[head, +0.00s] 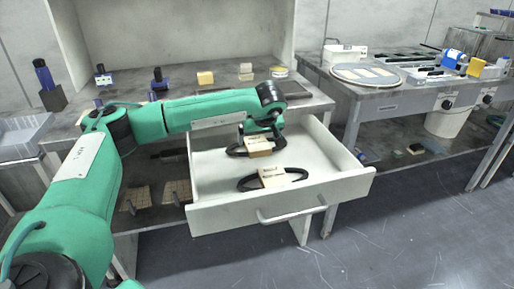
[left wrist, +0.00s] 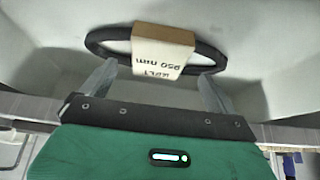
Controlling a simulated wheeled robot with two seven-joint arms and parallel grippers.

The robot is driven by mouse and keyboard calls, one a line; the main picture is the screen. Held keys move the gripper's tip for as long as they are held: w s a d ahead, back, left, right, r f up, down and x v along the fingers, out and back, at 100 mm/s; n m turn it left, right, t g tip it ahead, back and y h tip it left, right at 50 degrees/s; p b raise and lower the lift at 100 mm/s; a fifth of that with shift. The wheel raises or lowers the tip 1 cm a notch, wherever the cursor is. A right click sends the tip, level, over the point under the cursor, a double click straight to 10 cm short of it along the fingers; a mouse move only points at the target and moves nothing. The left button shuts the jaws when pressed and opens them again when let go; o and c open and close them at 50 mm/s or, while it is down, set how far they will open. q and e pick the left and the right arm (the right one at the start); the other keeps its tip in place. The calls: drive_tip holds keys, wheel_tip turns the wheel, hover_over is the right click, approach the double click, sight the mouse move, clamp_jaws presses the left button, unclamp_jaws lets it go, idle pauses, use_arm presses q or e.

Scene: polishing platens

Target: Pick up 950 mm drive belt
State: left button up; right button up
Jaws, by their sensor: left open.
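An open white drawer (head: 340,187) holds two black belts, each with a tan card sleeve. The rear belt (head: 236,151) lies under my left gripper (head: 260,135). In the left wrist view the 950 mm drive belt (left wrist: 105,37) shows its sleeve (left wrist: 163,48) with "950 mm" upside down. My left gripper (left wrist: 157,85) is open there, its two fingers spread to either side of the sleeve, near the belt's edge. I cannot tell whether they touch it. The front belt (head: 247,184) lies nearer the drawer front, its sleeve print too small to read. My right gripper is not in view.
The drawer front with its handle (head: 292,208) juts out from the workbench (head: 310,100). The drawer walls stand close around the belts. A second bench (head: 385,100) with a round platen (head: 366,74) stands to the right. The floor in front is clear.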

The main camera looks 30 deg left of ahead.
sight(257, 143)
use_arm(q)
drive_tip(key=x, duration=0.4)
drive_tip(key=shift+w, duration=0.1)
drive_tip(key=c, duration=1.2)
drive_tip(key=shift+r, duration=0.1)
